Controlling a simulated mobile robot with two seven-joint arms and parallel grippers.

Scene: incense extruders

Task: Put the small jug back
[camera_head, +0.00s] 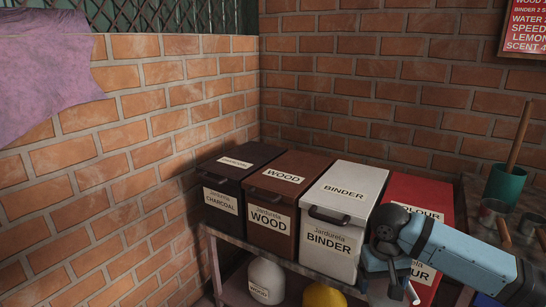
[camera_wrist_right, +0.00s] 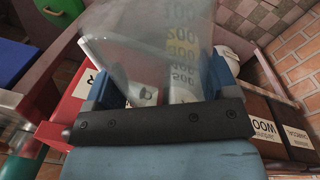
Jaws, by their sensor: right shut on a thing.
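In the head view my right gripper (camera_head: 386,280) is low at the right, in front of the red bin. The jug is hard to make out there. My left gripper is not in view.
Lidded bins stand in a row: charcoal (camera_head: 225,200), wood (camera_head: 270,215), binder (camera_head: 332,238) and a red one (camera_head: 428,192). A green cup (camera_head: 505,186) with a stick and tins stand at right. A white container (camera_head: 266,282) and a yellow one (camera_head: 322,296) sit below.

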